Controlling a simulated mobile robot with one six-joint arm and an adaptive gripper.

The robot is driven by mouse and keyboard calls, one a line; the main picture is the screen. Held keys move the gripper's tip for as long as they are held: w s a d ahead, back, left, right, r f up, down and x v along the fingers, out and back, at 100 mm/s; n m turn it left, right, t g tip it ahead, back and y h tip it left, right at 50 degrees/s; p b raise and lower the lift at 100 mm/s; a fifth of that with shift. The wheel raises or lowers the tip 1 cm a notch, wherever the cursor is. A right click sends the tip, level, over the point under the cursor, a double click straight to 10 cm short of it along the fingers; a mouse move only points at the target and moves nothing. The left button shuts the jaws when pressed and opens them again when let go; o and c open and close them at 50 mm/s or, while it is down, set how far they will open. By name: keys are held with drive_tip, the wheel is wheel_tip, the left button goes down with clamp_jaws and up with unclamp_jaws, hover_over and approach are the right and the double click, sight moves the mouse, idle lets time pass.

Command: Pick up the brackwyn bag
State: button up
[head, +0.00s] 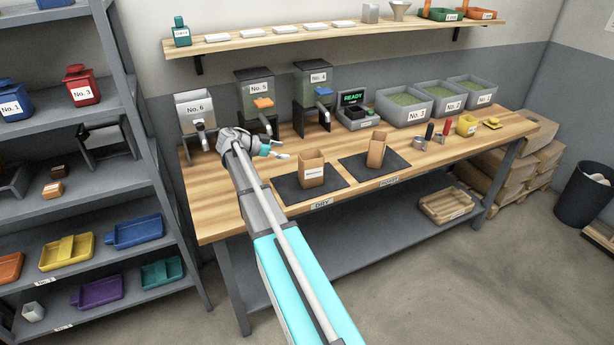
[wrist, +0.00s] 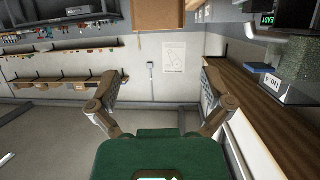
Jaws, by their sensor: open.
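Two open brown paper bags stand upright on the bench in the head view. The left bag (head: 313,172) has a white label, too small to read surely, so I cannot confirm that it is the brackwyn bag. The right bag (head: 376,150) shows no readable label. Each stands on a dark mat. My gripper (head: 277,151) is above the bench, behind and left of the left bag and apart from it. In the wrist view my gripper (wrist: 158,84) has its fingers spread wide with nothing between them.
The wooden bench (head: 225,215) carries hoppers, including No. 5 (head: 256,95), along its back. A READY device (head: 355,108) and grey bins (head: 404,103) stand farther right. Scoops and a yellow cup (head: 467,125) are at right. A brown shape (wrist: 158,15) in the wrist view is unclear.

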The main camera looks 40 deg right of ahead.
sight(311, 155)
drive_tip(key=b+x, duration=0.1)
drive_tip(key=x, duration=0.4)
drive_tip(key=shift+s+d+f+b, duration=0.1)
drive_tip(key=shift+d+f+b, duration=0.05)
drive_tip(key=shift+d+b, duration=0.15)
drive_tip(key=shift+b+x, duration=1.1)
drive_tip(key=shift+x, duration=1.45)
drive_tip(key=c, duration=1)
